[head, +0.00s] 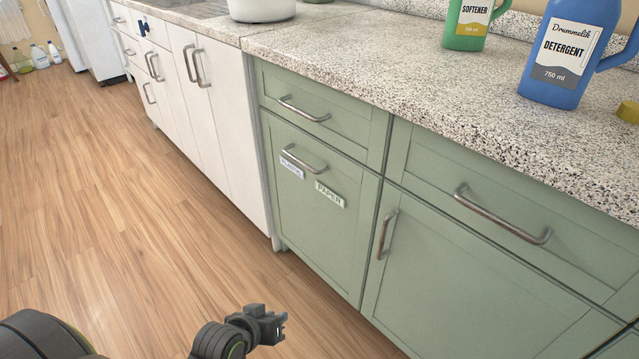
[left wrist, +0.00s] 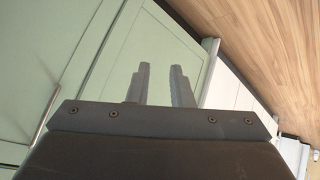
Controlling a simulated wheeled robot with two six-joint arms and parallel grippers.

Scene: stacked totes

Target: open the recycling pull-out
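The recycling pull-out (head: 315,220) is the green front with a "PAPER" label (head: 329,195) and a second, smaller label (head: 292,168) beside it. It is shut, flush with the fronts around it. Its curved metal bar handle (head: 304,159) sits near the top edge, with nothing on it. My left gripper (head: 283,323) is low in front of the cabinet, over the floor and well below the handle. In the left wrist view its two fingers (left wrist: 160,72) stand apart with nothing between them, in front of green panels. My right gripper is not in view.
A green drawer (head: 320,110) with a handle is above the pull-out. A green door (head: 450,275) with an upright handle (head: 387,234) is to its right. White cabinets (head: 225,120) adjoin on the left. A blue detergent bottle (head: 563,60) stands on the counter.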

